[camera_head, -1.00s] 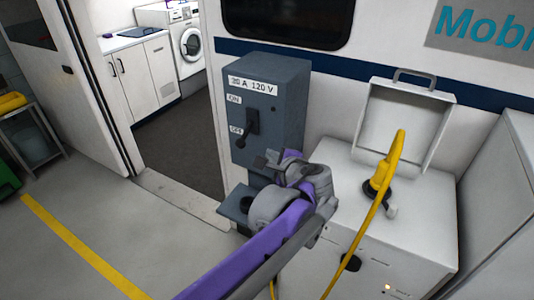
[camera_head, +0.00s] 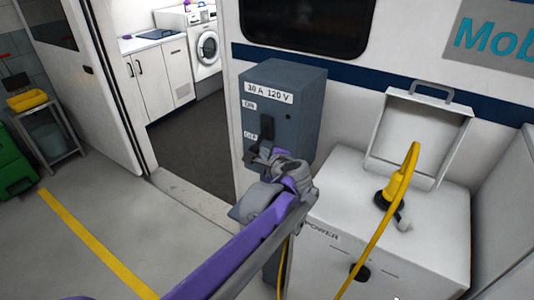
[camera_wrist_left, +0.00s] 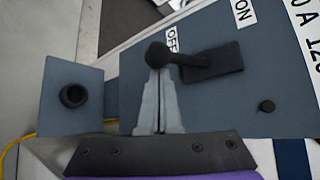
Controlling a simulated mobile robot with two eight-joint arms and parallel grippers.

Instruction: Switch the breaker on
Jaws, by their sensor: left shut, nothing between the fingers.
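The grey breaker box (camera_head: 308,110) with the "30 A 120 V" label stands on a post beside the van doorway. Its black lever (camera_head: 266,127) points down toward the OFF label; the gripper covers its lower end in the head view. In the left wrist view the lever (camera_wrist_left: 208,64) ends in a round knob beside the OFF label, with ON farther up the box. My left gripper (camera_head: 260,157) is shut and empty. Its fingertips (camera_wrist_left: 158,72) are right at the knob, on its underside; I cannot tell whether they touch.
A white power cabinet (camera_head: 335,215) with an open lid and a yellow plug (camera_head: 390,192) and cable stands right of the box. A grey socket block (camera_wrist_left: 72,95) sits below the breaker in the wrist view.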

